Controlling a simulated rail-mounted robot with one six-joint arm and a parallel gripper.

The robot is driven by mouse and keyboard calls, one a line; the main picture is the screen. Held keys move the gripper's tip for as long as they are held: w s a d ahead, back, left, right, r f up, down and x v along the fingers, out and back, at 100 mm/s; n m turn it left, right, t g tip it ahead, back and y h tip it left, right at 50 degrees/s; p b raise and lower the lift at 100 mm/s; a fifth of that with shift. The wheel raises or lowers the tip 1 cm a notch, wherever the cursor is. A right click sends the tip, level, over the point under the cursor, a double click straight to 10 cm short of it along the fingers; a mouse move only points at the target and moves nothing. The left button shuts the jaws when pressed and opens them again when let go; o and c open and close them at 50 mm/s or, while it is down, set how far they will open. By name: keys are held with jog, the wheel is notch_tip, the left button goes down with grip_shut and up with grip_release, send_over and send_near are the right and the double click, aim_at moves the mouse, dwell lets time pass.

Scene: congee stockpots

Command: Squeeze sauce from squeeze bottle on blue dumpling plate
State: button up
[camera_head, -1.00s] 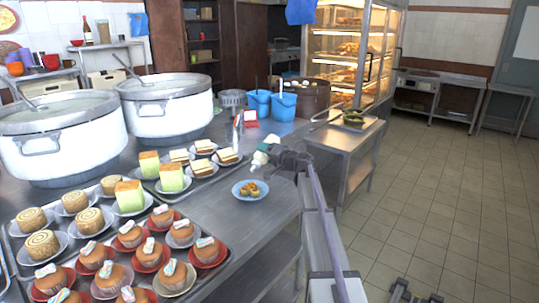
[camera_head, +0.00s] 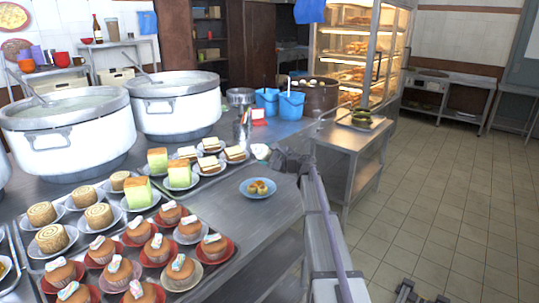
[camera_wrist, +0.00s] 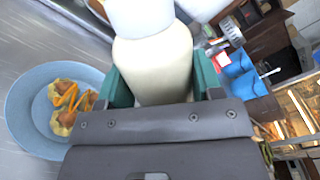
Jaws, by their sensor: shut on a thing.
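The squeeze bottle, with a pale cream body and a white cap, is in my gripper. In the wrist view the bottle (camera_wrist: 153,65) fills the space between the green fingers of my gripper (camera_wrist: 160,85), one on each side. Its far end runs out of the frame. In the head view the bottle (camera_head: 260,151) is small and partly hidden by my gripper (camera_head: 277,158), above the counter behind the plate; its exact tilt is hard to tell. The blue plate (camera_head: 248,194) with several yellow-orange dumplings (camera_head: 259,187) lies near the counter's right edge. The plate also shows left in the wrist view (camera_wrist: 25,115).
Trays of cupcakes (camera_head: 157,248) and cake plates (camera_head: 179,176) fill the counter's left side. Two big stockpots (camera_head: 174,118) stand behind. Blue buckets (camera_head: 291,106) and a metal utensil holder (camera_head: 242,130) are farther back. Bare counter surrounds the plate.

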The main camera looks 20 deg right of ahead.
jog(key=shift+d+r+m, duration=0.1)
jog(key=shift+m, duration=0.2)
jog(key=w+d+r+m+p, duration=0.1)
jog(key=m, duration=0.1)
jog(key=d+r+m+p, duration=0.2)
jog(key=w+d+r+m+p, duration=0.1)
jog(key=d+m, duration=0.1)
jog(key=shift+w+d+r+m+p, duration=0.15)
jog(key=shift+w+r+m+p, duration=0.15)
jog(key=shift+w+r, duration=0.1)
jog(key=shift+f+m, duration=0.15)
jog(key=shift+m, duration=1.35)
jog(key=shift+b, duration=0.3)
